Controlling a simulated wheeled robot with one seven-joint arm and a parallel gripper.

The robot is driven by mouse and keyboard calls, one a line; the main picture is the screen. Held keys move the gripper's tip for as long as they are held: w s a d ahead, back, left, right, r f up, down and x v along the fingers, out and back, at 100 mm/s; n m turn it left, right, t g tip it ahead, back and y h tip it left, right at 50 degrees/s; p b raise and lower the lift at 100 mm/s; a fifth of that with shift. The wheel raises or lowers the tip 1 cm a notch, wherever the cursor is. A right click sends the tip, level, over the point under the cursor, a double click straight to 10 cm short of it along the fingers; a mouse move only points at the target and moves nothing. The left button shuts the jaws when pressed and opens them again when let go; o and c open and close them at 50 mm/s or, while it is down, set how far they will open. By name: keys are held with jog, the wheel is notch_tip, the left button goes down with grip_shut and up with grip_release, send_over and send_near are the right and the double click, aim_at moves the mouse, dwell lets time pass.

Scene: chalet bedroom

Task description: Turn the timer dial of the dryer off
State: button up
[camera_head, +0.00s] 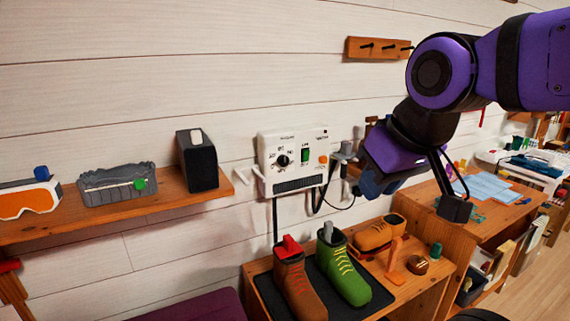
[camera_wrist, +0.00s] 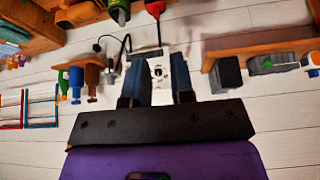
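The dryer (camera_head: 293,175) is a white box on the plank wall. Its black timer dial (camera_head: 283,161) sits on the left of the front face, with small printed marks around it; its exact setting is too small to read. A green switch (camera_head: 305,154) and an orange knob or light (camera_head: 322,160) are to its right. My gripper (camera_head: 376,183) is right of the dryer and apart from it. In the wrist view, which looks upside down, my gripper (camera_wrist: 160,88) has its two blue fingers spread with nothing held; the dryer (camera_wrist: 166,68) shows beyond, in the gap.
A shelf (camera_head: 215,192) with a black box (camera_head: 197,160), a grey item (camera_head: 117,184) and goggles (camera_head: 30,200) is left of the dryer. Brown (camera_head: 297,285) and green boots (camera_head: 343,270) stand on a bench below. A hose and cord hang by the dryer.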

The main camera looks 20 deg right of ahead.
aim_at(285, 161)
jog(key=o, duration=0.8)
jog(key=shift+t, duration=0.6)
jog(key=w, duration=0.2)
jog(key=w+d, duration=0.1)
jog(key=w, duration=0.3)
jog(key=shift+w+d+f, duration=0.15)
jog(key=shift+w+d, duration=0.1)
jog(key=shift+w, duration=0.1)
jog(key=w+d+f+m+t+h, duration=0.1)
jog(key=w+d+f+t, duration=0.15)
jog(key=w, duration=0.75)
jog(key=w+d+f+t, duration=0.2)
jog(key=w+d, duration=0.1)
jog(key=w, duration=0.7)
jog(key=w+d+f+n+t+y, duration=0.2)
jog(key=w+f+n+t, duration=0.35)
jog(key=w+f, duration=0.75)
jog(key=shift+m+t, duration=0.7)
jog(key=shift+m, duration=0.15)
jog(key=w, duration=1.1)
jog(key=shift+w+a+r, duration=0.1)
jog(key=shift+a+r, duration=0.1)
jog(key=shift+a, duration=0.15)
jog(key=c, duration=0.9)
